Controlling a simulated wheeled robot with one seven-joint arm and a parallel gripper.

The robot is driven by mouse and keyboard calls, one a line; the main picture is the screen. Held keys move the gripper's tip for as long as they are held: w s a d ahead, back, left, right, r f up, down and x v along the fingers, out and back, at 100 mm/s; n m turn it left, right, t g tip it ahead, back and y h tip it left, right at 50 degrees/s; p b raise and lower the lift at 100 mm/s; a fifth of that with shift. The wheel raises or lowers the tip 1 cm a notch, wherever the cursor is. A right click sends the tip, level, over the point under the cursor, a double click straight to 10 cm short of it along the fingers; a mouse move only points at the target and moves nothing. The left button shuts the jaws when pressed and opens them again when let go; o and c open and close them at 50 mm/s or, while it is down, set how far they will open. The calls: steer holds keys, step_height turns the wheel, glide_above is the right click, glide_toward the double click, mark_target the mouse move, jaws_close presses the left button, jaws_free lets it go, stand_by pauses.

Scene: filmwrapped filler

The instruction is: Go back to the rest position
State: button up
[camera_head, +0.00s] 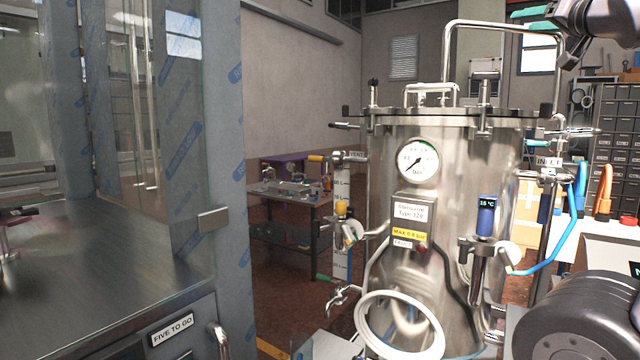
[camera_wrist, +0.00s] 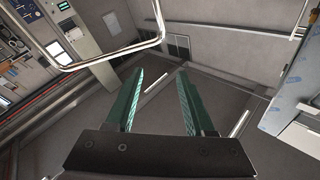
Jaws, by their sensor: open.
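My gripper (camera_wrist: 168,95) shows in the wrist view with its two green fingers spread apart and nothing between them. A bent metal pipe (camera_wrist: 112,62) runs across the upper left of that view. In the head view, part of my arm shows at the top right, beside a green fingertip (camera_head: 532,13). It is above and to the right of the large steel vessel (camera_head: 455,190).
The steel vessel, with a pressure gauge (camera_head: 418,160) and a tall bent pipe (camera_head: 447,45), fills the centre right. A film-wrapped cabinet (camera_head: 205,130) with a steel worktop (camera_head: 90,275) stands at left. A workbench (camera_head: 285,195) stands behind. Drawers (camera_head: 610,130) are at far right.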

steer(key=s+a+f+g, duration=0.4)
steer(key=a+f, duration=0.2)
steer(key=f, duration=0.4)
steer(key=s+a+f+m+g, duration=0.1)
steer(key=s+a+f+g, duration=0.4)
steer(key=f, duration=0.5)
steer(key=s+a+f+g, duration=0.4)
steer(key=s+a+f, duration=0.1)
steer(key=a+f, duration=0.4)
steer(key=shift+f, duration=0.45)
